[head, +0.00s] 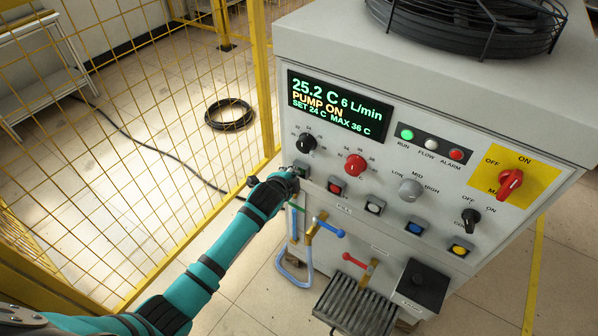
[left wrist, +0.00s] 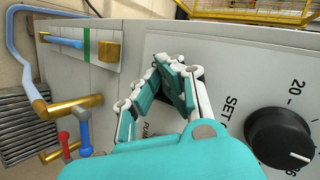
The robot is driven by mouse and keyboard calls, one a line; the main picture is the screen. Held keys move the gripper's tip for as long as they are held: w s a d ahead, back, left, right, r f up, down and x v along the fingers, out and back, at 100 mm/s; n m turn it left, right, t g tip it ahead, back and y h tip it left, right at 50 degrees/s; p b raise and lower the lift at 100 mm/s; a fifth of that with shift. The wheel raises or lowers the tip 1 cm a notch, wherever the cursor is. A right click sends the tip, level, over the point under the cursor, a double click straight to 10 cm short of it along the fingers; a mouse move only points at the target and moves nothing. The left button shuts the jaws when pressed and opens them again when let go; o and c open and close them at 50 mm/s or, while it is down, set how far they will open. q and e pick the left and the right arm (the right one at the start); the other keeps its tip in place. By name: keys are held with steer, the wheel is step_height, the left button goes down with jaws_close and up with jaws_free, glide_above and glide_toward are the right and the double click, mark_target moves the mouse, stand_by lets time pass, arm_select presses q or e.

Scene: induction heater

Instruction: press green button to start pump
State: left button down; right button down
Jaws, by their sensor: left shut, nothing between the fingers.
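My left gripper (head: 292,178) is shut and empty, with its fingertips at the left end of the lower button row on the grey control panel. It also shows in the left wrist view (left wrist: 172,68), over the panel beside a partly covered label that starts "PU". A square button housing (head: 302,167) shows just behind the fingers. Its green face is hidden, so contact or pressing cannot be told. The display (head: 340,107) reads 25.2 C, 6 L/min, PUMP ON, SET 24 C, MAX 36 C. The green RUN lamp (head: 407,134) looks bright. My right gripper is not in view.
A black knob (head: 306,143) is above the gripper; it shows large in the left wrist view (left wrist: 280,138). A red button (head: 336,186) is to the right. Blue-handled (head: 330,229) and red-handled (head: 354,261) valves sit below. A yellow mesh fence (head: 150,110) stands left.

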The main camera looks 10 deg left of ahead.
arm_select(q)
steer(key=shift+r, duration=0.1)
stand_by(0.3)
steer(key=shift+s+a+p, duration=0.15)
steer(key=shift+s+p, duration=0.7)
steer(key=shift+s+a+p, duration=0.3)
steer(key=shift+s+p, duration=0.25)
steer(key=shift+s, duration=0.25)
steer(key=shift+s+a+p, duration=0.35)
steer(key=shift+s+p, duration=0.25)
steer(key=shift+s, duration=0.15)
steer(key=shift+s+a+p, duration=0.3)
steer(key=shift+s+p, duration=0.25)
steer(key=shift+s, duration=0.25)
